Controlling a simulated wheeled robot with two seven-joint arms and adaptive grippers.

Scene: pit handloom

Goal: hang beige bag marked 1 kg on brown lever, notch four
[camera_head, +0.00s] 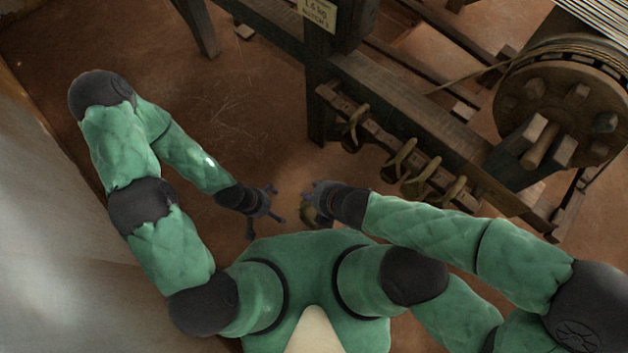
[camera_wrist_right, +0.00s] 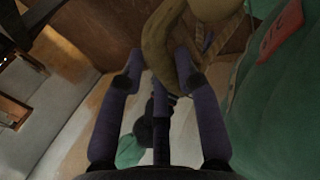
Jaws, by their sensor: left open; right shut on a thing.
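My right gripper (camera_head: 308,197) is shut on a beige bag (camera_head: 310,214), which shows only partly beneath it, in front of my torso. In the right wrist view a thick, curved beige band (camera_wrist_right: 160,40) lies between the fingers (camera_wrist_right: 157,75), with a rounded beige part (camera_wrist_right: 208,8) beside it; no weight mark is readable. My left gripper (camera_head: 266,212) is open and empty, to the left of the right one and apart from it. A brown wooden bar (camera_head: 385,137), apparently the lever, slopes down to the right with several loops on it. Its notches are too small to tell.
A paper sign (camera_head: 319,13) on the loom post reads about 1.6 kg, notch 3. A large wooden drum (camera_head: 560,100) stands at the right. A pale wall (camera_head: 50,230) is at the left. The brown floor (camera_head: 235,110) between the wall and the loom is mostly clear.

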